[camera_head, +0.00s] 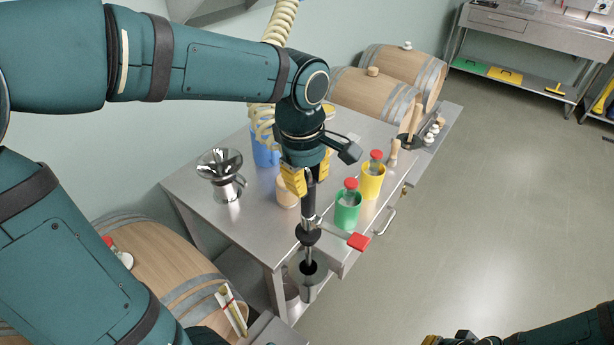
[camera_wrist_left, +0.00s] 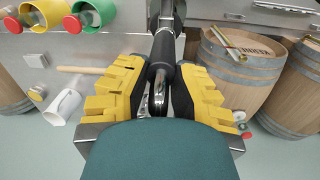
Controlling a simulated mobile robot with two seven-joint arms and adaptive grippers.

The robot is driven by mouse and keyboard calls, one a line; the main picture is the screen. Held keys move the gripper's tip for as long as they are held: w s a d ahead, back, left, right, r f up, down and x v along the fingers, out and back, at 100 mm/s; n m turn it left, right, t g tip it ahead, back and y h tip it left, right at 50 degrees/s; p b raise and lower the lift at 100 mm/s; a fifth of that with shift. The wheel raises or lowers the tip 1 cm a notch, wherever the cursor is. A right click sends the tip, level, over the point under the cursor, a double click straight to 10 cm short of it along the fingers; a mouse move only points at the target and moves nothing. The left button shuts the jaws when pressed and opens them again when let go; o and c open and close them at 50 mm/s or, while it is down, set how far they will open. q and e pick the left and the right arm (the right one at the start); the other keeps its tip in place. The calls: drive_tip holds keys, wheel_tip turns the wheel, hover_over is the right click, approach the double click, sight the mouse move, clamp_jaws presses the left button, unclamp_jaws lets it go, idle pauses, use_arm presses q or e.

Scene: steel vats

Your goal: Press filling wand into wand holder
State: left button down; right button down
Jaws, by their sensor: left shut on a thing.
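The filling wand (camera_head: 309,205) has a black grip, a steel lower tube and a red-tipped lever (camera_head: 357,241). My left gripper (camera_head: 309,178) is shut on its black grip and holds it nearly upright. The wand holder (camera_head: 310,288) is a steel cup with a dark opening at the table's near edge. The wand's lower end lines up with this opening; I cannot tell how deep it goes. In the left wrist view the wand (camera_wrist_left: 163,62) runs between the yellow fingers (camera_wrist_left: 158,97). My right gripper (camera_head: 458,339) is cut off at the bottom edge.
The steel table (camera_head: 250,222) carries a steel jug (camera_head: 226,180), a green cup (camera_head: 348,209) and a yellow cup (camera_head: 372,181) close to the wand's right. A coiled hose (camera_head: 278,22) hangs behind my left wrist. Floor at right is clear.

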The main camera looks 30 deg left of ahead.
use_arm(q)
drive_tip(key=shift+f, duration=0.1)
drive_tip(key=b, duration=0.5)
hover_over(307, 228)
drive_tip(key=w, duration=0.1)
drive_tip(key=shift+w+a+f, duration=0.1)
drive_tip(key=shift+a+f, duration=0.05)
drive_tip(key=shift+f, duration=0.75)
drive_tip(key=shift+w+a+f, duration=0.1)
drive_tip(key=shift+a+f, duration=0.05)
drive_tip(key=shift+f, duration=0.8)
drive_tip(key=shift+a+f, duration=0.15)
drive_tip(key=shift+f, duration=0.75)
drive_tip(key=shift+f+b, duration=2.1)
drive_tip(key=shift+f, duration=0.75)
drive_tip(key=shift+f+b, duration=1.35)
drive_tip(key=shift+f, duration=0.3)
drive_tip(key=c, duration=0.9)
unclamp_jaws()
drive_tip(key=shift+o, duration=0.2)
drive_tip(key=r, duration=0.8)
drive_tip(key=s+r, duration=0.1)
drive_tip(key=r, duration=0.3)
drive_tip(key=shift+a, duration=0.2)
